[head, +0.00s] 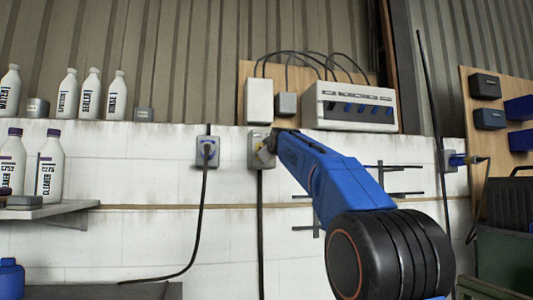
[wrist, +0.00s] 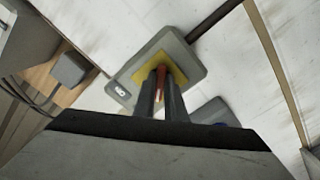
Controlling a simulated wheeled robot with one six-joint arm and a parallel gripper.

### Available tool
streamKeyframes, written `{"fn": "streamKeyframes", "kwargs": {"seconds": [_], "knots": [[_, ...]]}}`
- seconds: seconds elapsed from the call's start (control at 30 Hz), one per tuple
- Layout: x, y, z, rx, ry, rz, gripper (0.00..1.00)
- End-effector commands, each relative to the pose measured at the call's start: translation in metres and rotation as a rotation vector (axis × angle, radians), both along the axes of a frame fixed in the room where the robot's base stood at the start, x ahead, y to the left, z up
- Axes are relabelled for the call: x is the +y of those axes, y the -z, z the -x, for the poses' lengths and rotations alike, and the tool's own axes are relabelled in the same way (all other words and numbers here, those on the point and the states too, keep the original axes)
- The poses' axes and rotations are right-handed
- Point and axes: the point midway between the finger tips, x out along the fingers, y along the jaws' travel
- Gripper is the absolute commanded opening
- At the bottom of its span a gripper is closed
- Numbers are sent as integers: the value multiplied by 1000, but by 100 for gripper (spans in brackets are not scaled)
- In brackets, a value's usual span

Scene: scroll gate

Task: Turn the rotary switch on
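The rotary switch is a grey box with a yellow plate and a red knob. In the head view the grey switch box (head: 254,158) is on the white wall, its right part hidden behind my gripper (head: 270,144). In the wrist view the box (wrist: 190,66) appears tilted, with a small white mark near its left corner. The red knob (wrist: 161,70) stands between the two dark fingers of my gripper (wrist: 161,88). The fingers sit close on both sides of the knob and look shut on it. The knob's exact angle is hard to tell.
A socket with a plugged-in cable (head: 208,151) is just left of the switch. A breaker box (head: 348,106) and a pale box (head: 259,101) are above it. Bottles (head: 91,95) line the ledge at left. The wall below the switch carries a hanging black cable.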

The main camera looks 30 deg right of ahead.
Motion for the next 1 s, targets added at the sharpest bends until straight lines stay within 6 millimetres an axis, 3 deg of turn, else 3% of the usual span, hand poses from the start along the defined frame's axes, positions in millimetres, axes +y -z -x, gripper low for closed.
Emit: {"fn": "streamKeyframes", "kwargs": {"seconds": [0.37, 1.0], "knots": [[0, 1, 0, -24, 0, -90, 0], [2, 2, -1, -180, 0, -634, 0]]}}
